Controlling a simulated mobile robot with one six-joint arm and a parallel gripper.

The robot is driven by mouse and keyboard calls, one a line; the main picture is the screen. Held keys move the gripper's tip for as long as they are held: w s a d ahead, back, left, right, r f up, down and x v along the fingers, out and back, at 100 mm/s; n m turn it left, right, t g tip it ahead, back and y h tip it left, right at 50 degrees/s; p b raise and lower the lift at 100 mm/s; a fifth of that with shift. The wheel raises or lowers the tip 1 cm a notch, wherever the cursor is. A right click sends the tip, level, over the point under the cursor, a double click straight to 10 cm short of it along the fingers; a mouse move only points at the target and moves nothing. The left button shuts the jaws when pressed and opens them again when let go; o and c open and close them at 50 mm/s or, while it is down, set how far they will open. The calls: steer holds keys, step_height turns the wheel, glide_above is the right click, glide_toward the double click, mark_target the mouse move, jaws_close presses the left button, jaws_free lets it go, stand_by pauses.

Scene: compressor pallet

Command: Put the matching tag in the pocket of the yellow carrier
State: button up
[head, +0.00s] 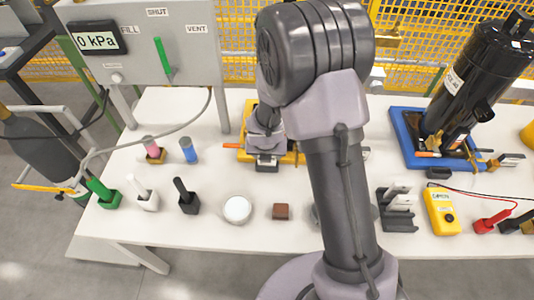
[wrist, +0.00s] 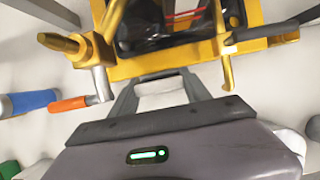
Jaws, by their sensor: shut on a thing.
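The yellow carrier (wrist: 255,50) fills the upper part of the wrist view, with a dark unit in its frame. In the head view the yellow carrier (head: 243,156) stands mid-table, partly hidden by my arm. My gripper (wrist: 160,84) is at the carrier's near edge, its two fingers reaching up to the yellow rail. It is shut on a pale piece between the fingers, seemingly the tag; its markings cannot be read. In the head view my gripper (head: 267,164) is at the carrier's near side. I cannot tell whether the piece is inside the pocket.
A blue carrier (head: 400,150) with a black compressor (head: 470,85) stands at the right. Brass fittings and an orange-handled tool (wrist: 75,103) sit close to my gripper's left. Along the front are coloured caps, a white disc (head: 237,209), a brown block (head: 281,211) and a yellow meter (head: 441,210).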

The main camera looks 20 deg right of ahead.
steer(key=shift+f+b, duration=0.6)
steer(key=shift+b, duration=0.05)
steer(key=o, duration=1.4)
steer(key=c, duration=0.3)
steer(key=shift+r, duration=0.1)
steer(key=shift+c, duration=0.2)
step_height(320, 180, up, 7)
steer(key=p, duration=0.7)
